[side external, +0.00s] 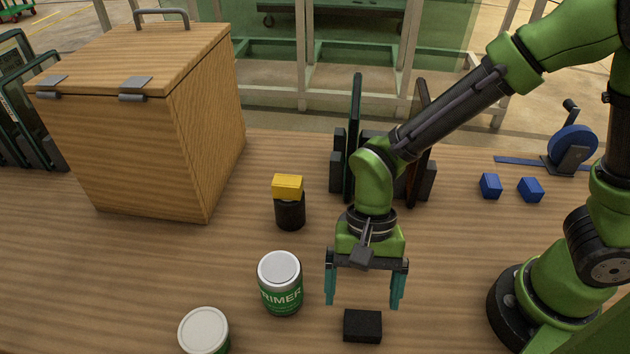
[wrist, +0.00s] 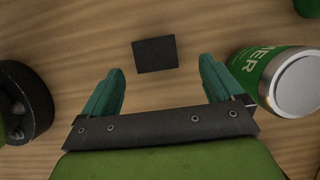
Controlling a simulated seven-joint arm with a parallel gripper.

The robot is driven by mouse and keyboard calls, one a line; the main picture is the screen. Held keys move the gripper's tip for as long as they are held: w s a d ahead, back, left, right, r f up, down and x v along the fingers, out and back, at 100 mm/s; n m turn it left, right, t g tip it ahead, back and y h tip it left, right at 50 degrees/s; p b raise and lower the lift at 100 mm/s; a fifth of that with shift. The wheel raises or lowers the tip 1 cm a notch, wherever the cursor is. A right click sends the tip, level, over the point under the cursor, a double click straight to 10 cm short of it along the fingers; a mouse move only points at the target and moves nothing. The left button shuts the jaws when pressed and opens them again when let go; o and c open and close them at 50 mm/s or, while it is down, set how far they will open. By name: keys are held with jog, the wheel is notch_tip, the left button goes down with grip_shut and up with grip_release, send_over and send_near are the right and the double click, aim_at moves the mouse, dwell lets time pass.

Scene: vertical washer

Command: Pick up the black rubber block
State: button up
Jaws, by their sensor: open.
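The black rubber block (side external: 362,326) lies flat on the wooden table near the front edge of the side view. In the wrist view the block (wrist: 155,54) shows as a dark rectangle beyond the fingertips, roughly centred between them. My gripper (side external: 362,303) points down with its two teal fingers apart, above the table and just behind the block in the side view. The gripper also shows in the wrist view (wrist: 162,70), open with nothing between its fingers.
A green primer can (side external: 280,283) stands left of my gripper, with another white-lidded can (side external: 204,331) nearer the front. A black cylinder (side external: 290,212) bears a yellow block (side external: 287,187). A wooden box (side external: 150,130) stands back left. Two blue cubes (side external: 490,186) lie at right.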

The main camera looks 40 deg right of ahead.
aim_at(363, 321)
jog(key=shift+s+d+x, duration=0.1)
jog(key=shift+d+x, duration=0.05)
jog(key=shift+x, duration=1.25)
jog(key=shift+s+d+x, duration=0.1)
jog(key=shift+x, duration=1.25)
jog(key=shift+c, duration=0.2)
jog(key=c, duration=1.1)
jog(key=shift+o, duration=0.2)
